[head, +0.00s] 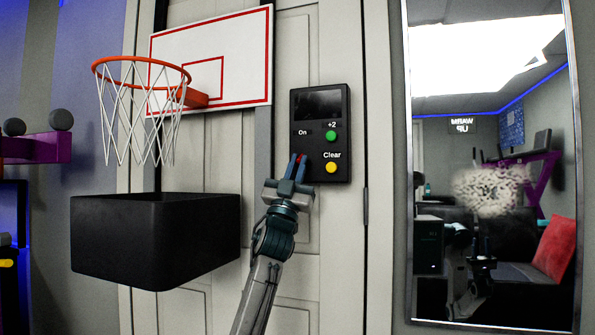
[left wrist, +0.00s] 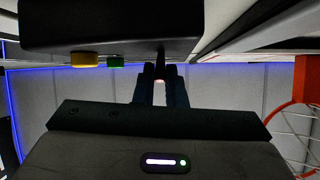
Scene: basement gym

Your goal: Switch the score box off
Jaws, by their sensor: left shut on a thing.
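The black score box (head: 341,110) hangs on the pale door, right of the basketball backboard. It has a dark screen, an "On" label at its left, a green +2 button (head: 331,136) and a yellow Clear button (head: 331,167). My left gripper (head: 298,162) reaches up from below to the box's left part, under the "On" label. In the left wrist view its fingertips (left wrist: 160,73) are closed around a thin dark switch lever (left wrist: 160,56) standing out from the box. In the head view the fingers mostly hide this lever. My right gripper is not in view.
A hoop (head: 140,60) with a white net juts from the backboard (head: 235,45), above a black bin (head: 150,235) left of my arm. A tall mirror (head: 408,200) stands at the right. The door below the box is clear except for my arm.

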